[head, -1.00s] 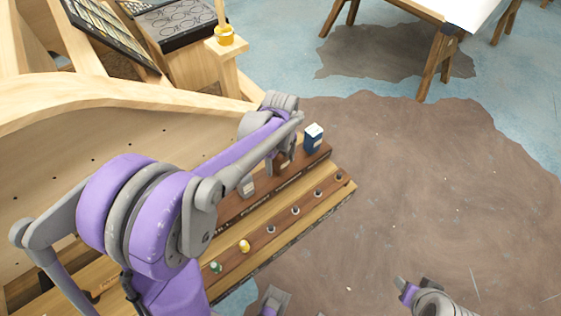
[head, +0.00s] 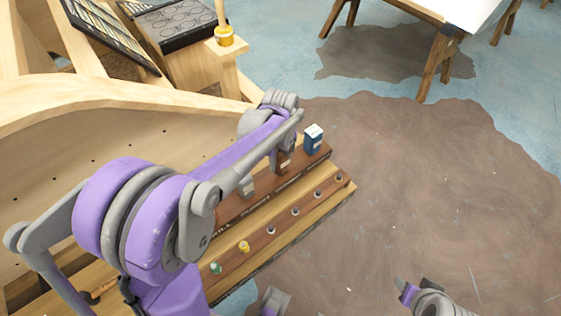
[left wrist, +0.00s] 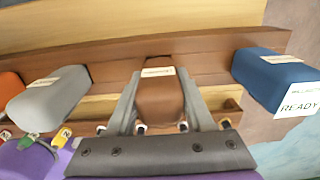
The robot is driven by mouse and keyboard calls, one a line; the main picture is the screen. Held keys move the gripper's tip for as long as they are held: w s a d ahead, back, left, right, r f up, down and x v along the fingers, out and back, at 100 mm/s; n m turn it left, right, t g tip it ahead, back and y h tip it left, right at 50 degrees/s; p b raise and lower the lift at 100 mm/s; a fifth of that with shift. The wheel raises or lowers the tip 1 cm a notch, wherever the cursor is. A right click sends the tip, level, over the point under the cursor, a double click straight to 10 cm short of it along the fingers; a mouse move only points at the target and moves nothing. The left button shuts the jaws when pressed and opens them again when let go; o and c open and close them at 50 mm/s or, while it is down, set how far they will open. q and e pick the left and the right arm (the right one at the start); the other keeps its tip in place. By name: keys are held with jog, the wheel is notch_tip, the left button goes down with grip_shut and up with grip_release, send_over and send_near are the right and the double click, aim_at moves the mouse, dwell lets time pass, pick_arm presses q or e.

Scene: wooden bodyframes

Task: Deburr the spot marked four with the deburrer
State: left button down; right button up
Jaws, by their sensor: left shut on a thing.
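A brown block (left wrist: 160,98) with a small pale label on top sits between the two grey fingers of my left gripper (left wrist: 160,80), which is shut on it. The label is too blurred to read, so I cannot tell if this is the deburrer. The brown block (head: 283,160) is still at the dark wooden rack (head: 230,214) in the head view, partly hidden by my arm. A blue block (head: 313,139) labelled "READY" in the wrist view (left wrist: 275,75) stands to its right, and a grey block (left wrist: 48,95) to its left. No spot marked four can be made out.
A lower strip of the rack holds a green piece (head: 215,268), a yellow piece (head: 244,246) and several small grey ones. A curved, holed wooden frame (head: 100,145) lies left. A yellow pot (head: 224,36) stands on a wooden post behind.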

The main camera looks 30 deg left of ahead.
pick_arm(q)
notch_tip(320, 180, up, 10)
jog(key=shift+f+p, duration=0.1)
jog(key=shift+p, duration=0.6)
notch_tip(320, 180, up, 5)
jog(key=p, duration=0.3)
jog(key=shift+r, duration=0.2)
